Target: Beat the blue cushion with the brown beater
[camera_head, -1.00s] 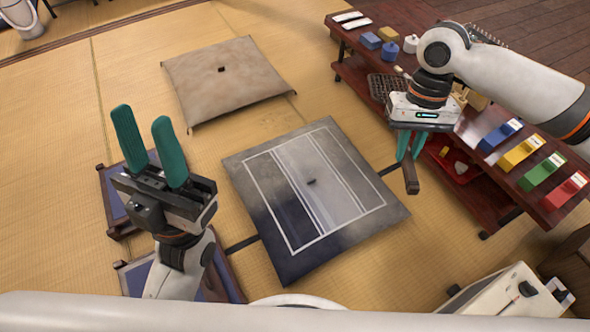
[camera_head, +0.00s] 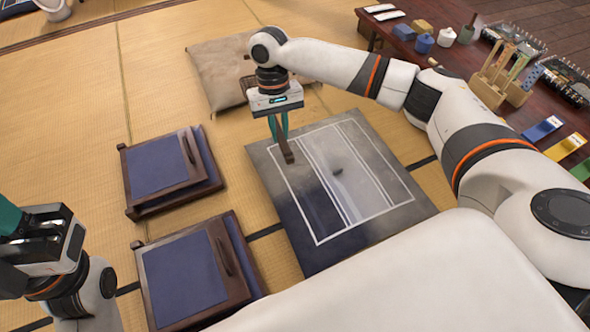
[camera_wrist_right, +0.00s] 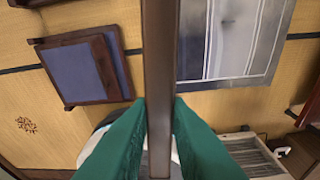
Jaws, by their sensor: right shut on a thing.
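The blue cushion (camera_head: 330,180) lies flat on the tatami in the middle of the head view; it is grey-blue with white lines and looks dusty. It also shows in the right wrist view (camera_wrist_right: 235,45). My right gripper (camera_head: 279,130) is shut on the brown beater (camera_head: 287,150), whose dark end hangs below the fingers. The gripper appears above the cushion's far left corner. The beater's shaft (camera_wrist_right: 159,70) runs between the teal fingers in the wrist view. A woven brown part (camera_head: 247,83) shows behind the gripper. My left gripper (camera_head: 10,215) is cut off at the left edge.
A beige cushion (camera_head: 215,75) lies behind, partly hidden by my right arm. Two dark wooden frames with blue pads, one nearer (camera_head: 185,280) and one farther (camera_head: 155,165), stand left of the blue cushion. A low dark table (camera_head: 440,65) with small items stands at right.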

